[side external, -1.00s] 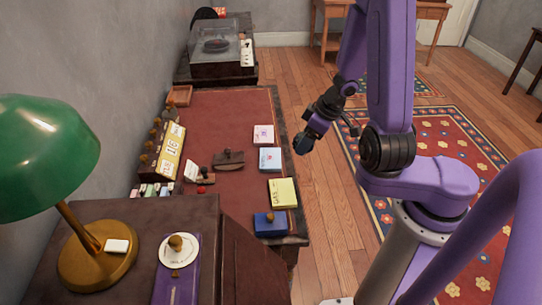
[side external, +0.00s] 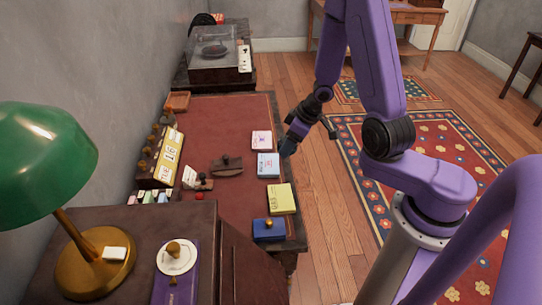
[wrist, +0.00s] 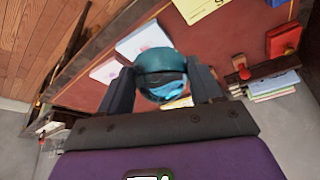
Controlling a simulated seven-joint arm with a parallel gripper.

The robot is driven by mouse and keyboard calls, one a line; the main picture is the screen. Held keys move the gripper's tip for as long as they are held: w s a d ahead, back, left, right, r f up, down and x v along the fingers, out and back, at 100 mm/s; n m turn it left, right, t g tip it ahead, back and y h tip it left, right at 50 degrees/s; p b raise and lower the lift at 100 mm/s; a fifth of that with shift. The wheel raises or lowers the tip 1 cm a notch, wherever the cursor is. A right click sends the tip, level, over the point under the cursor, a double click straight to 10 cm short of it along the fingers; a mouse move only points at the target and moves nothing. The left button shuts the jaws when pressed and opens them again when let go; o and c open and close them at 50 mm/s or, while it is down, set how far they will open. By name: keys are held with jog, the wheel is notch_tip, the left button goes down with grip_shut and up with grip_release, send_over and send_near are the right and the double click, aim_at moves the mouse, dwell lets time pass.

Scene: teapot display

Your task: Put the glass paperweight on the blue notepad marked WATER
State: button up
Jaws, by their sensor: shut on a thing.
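My gripper (side external: 291,142) is shut on the glass paperweight (wrist: 161,78), a teal, shiny ball held between the two fingers in the wrist view. In the side view the paperweight (side external: 287,148) looks dark and small, close to the desk's right edge. The light blue notepad (side external: 268,165) lies on the desk near that edge, just left of and below the paperweight in the picture. Its lettering is too small to read. The paperweight appears raised and apart from the pad; its exact height is unclear.
A pink-and-white pad (side external: 261,140) lies behind the blue one, and a yellow pad (side external: 281,198) in front. A dark blue block (side external: 269,232) with a knob stands nearer. A brown rocker-like object (side external: 227,166) sits left. The red desk top (side external: 225,120) is clear toward the back.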

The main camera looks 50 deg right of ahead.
jog(key=shift+w+d+f, duration=0.1)
jog(key=shift+w+f, duration=0.25)
jog(key=shift+w, duration=0.35)
send_over(267, 163)
jog(key=s, duration=0.1)
jog(key=f, duration=0.6)
jog(key=shift+s+d+f, duration=0.15)
jog(key=shift+d+f, duration=0.15)
jog(key=shift+f, duration=1.6)
jog(key=shift+f, duration=0.1)
jog(key=o, duration=1.3)
jog(key=shift+c, duration=0.2)
